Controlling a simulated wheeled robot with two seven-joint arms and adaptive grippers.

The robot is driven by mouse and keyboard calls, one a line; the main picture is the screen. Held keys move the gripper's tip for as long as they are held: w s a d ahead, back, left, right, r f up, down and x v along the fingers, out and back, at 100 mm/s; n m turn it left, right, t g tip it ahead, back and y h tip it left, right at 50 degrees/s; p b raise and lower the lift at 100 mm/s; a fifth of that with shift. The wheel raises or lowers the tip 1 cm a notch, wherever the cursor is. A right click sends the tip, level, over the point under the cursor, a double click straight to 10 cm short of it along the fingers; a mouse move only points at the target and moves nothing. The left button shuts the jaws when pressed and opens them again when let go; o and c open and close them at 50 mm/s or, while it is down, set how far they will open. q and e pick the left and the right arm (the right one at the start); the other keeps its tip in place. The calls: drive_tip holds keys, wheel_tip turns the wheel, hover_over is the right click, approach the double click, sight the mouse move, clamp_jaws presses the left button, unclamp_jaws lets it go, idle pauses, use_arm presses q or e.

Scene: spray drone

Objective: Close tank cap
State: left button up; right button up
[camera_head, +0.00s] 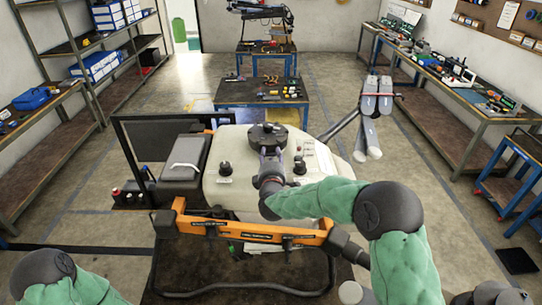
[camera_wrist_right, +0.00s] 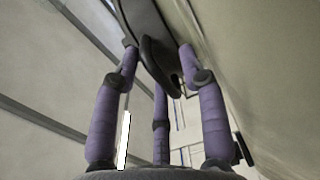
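The black tank cap (camera_head: 267,135) sits on top of the cream tank (camera_head: 235,150) of the drone, in the middle of the head view. My right gripper (camera_head: 270,158) reaches in from the right, low over the tank at the cap's near side. In the right wrist view, its purple fingers (camera_wrist_right: 158,60) stand apart, with the cap's dark rim and ridge (camera_wrist_right: 152,30) at and between their tips. Firm contact cannot be made out. My left arm shows only at the lower left corner; its gripper is out of view.
The drone's orange bar (camera_head: 250,232) and black frame lie in front of the tank. Smaller black knobs (camera_head: 225,168) stand on the tank near the cap. A folded grey propeller arm (camera_head: 375,105) rises at the right. Blue workbenches (camera_head: 262,107) stand behind.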

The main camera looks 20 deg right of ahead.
drive_tip(key=v, duration=1.1)
drive_tip(key=shift+s, duration=0.15)
